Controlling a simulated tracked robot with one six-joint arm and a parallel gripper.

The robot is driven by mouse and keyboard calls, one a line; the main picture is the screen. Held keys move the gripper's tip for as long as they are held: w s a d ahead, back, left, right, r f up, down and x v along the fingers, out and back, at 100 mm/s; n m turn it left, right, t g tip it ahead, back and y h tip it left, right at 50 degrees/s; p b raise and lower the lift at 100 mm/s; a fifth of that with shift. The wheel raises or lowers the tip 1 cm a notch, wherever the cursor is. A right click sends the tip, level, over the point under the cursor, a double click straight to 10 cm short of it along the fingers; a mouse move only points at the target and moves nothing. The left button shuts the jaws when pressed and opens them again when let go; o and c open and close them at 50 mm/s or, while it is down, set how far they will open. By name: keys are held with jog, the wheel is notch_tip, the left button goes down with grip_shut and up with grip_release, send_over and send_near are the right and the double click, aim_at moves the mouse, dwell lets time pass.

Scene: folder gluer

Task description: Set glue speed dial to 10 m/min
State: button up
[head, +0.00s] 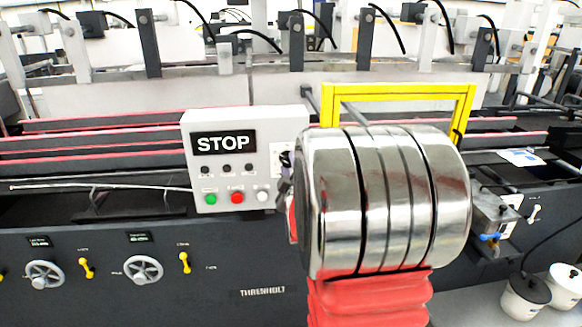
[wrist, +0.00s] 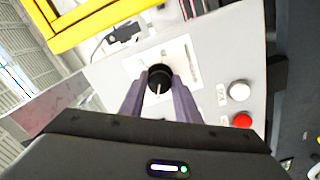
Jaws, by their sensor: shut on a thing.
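The glue speed dial (wrist: 160,75) is a round black knob with a white pointer line, on a pale plate (wrist: 184,62) of the grey control box. In the wrist view the pointer line points towards my gripper; the scale marks are too small to read. My gripper (wrist: 158,88) has its two purple-grey fingers on either side of the knob, shut on it. In the head view the dial (head: 285,158) shows only partly at the right edge of the control box (head: 251,178), beside my large chrome wrist, which hides most of my fingers.
The box carries a STOP display (head: 223,143), a green button (head: 211,199), a red button (head: 237,197) and a white button (head: 263,196). A yellow frame (head: 400,92) stands behind my arm. Handwheels (head: 143,270) and yellow levers sit lower left; white pots (head: 524,297) stand lower right.

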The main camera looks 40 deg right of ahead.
jog(key=shift+f, duration=0.1)
jog(key=o, duration=1)
jog(key=shift+s+a, duration=0.1)
